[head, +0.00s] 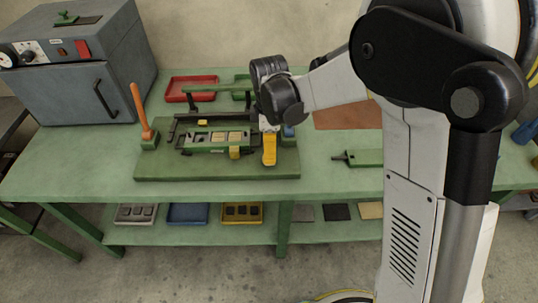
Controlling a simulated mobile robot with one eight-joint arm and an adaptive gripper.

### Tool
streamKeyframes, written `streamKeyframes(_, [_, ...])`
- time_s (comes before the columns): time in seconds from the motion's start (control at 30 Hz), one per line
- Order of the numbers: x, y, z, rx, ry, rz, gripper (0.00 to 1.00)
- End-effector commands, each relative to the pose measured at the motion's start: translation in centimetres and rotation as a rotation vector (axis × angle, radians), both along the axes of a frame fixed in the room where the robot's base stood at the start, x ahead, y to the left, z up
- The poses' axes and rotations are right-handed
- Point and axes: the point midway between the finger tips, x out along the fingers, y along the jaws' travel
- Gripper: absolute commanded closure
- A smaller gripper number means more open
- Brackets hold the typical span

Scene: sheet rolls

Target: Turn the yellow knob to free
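A green fixture (217,143) with a framed tray stands on a green baseplate (200,170) on the bench. A small yellow block-like part (235,152) sits at its front right edge, and a smaller yellow part (202,122) shows at its back. I cannot tell which is the yellow knob or how it is turned. My gripper (269,153), seen as a yellow end under my black wrist, points down just right of the front yellow part. They look apart. Its fingers are too small to tell open from shut. My wrist hides the fixture's right back part.
An orange lever (140,110) stands upright at the fixture's left. A grey oven-like box (70,85) fills the bench's left end. A red tray (190,88) lies behind. A green tool (358,158) lies to the right. The bench front (90,170) is clear.

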Motion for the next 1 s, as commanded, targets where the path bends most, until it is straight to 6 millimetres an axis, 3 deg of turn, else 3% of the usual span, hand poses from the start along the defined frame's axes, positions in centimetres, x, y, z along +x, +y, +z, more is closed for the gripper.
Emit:
streamKeyframes(0.2, [0.0, 0.0, 4.9, 0.0, 0.0, 0.0, 0.41])
streamKeyframes(0.4, [0.0, 0.0, 7.4, 0.0, 0.0, 0.0, 0.41])
streamKeyframes(1.0, [-0.1, -0.1, 8.1, 0.001, -0.004, -0.009, 0.41])
